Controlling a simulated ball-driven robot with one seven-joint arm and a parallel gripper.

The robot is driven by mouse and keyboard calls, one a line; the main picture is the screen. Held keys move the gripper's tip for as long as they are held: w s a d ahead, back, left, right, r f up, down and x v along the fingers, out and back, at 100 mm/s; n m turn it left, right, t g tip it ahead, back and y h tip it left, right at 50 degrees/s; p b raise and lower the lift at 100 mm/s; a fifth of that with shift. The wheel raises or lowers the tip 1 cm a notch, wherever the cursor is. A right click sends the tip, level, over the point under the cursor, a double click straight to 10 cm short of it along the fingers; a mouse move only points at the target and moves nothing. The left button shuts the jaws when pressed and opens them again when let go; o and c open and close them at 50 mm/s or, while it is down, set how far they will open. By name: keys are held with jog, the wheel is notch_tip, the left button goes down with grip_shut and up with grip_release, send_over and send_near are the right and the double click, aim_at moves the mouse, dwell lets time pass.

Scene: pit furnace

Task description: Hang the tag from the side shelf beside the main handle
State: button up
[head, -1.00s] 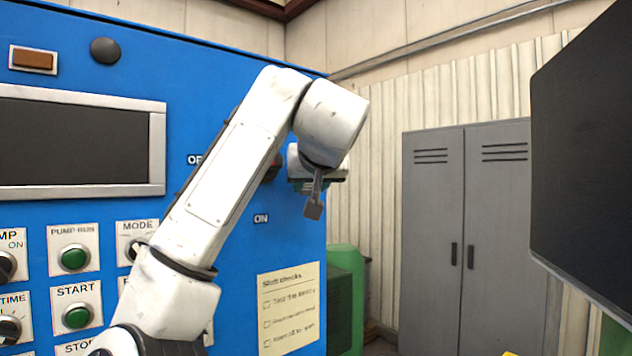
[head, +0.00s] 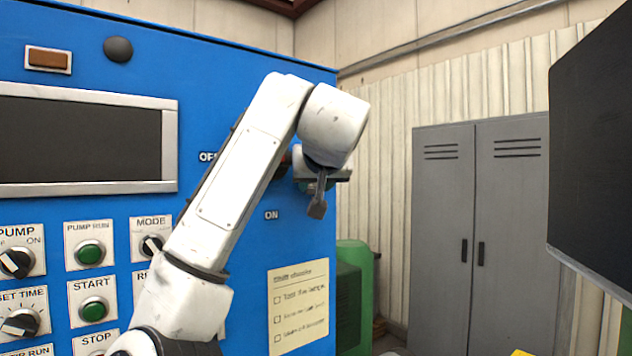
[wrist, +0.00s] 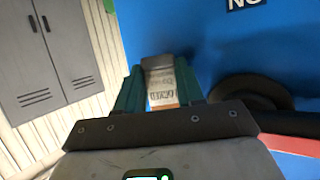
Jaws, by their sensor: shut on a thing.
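My gripper (wrist: 160,88) shows its teal fingers in the wrist view, shut on a small tag (wrist: 162,92). The tag has a pale face with dark printed letters, a grey-brown top and an orange-brown lower edge. In the head view my gripper (head: 312,188) is in front of the right part of the blue panel, partly hidden by my wrist. The main handle shows in the wrist view as a red bar (wrist: 292,145) beside a dark round mount (wrist: 250,90), right of the tag and apart from it. My arm mostly hides the handle in the head view. The side shelf cannot be made out.
The blue panel (head: 230,55) carries knobs, green buttons, a dark screen (head: 80,140) and a checklist (head: 298,306). Grey lockers (head: 480,240) stand behind on the right. A dark monitor (head: 600,150) juts in at the far right. Open space lies between panel and monitor.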

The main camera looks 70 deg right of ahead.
jog(key=shift+w, duration=0.1)
jog(key=o, duration=1.1)
jog(key=shift+w, duration=0.1)
jog(key=shift+r, duration=0.1)
jog(key=b+v, duration=0.2)
jog(key=v, duration=0.9)
jog(key=shift+s, duration=0.4)
jog(key=shift+d+f, duration=0.1)
jog(key=shift+f, duration=0.15)
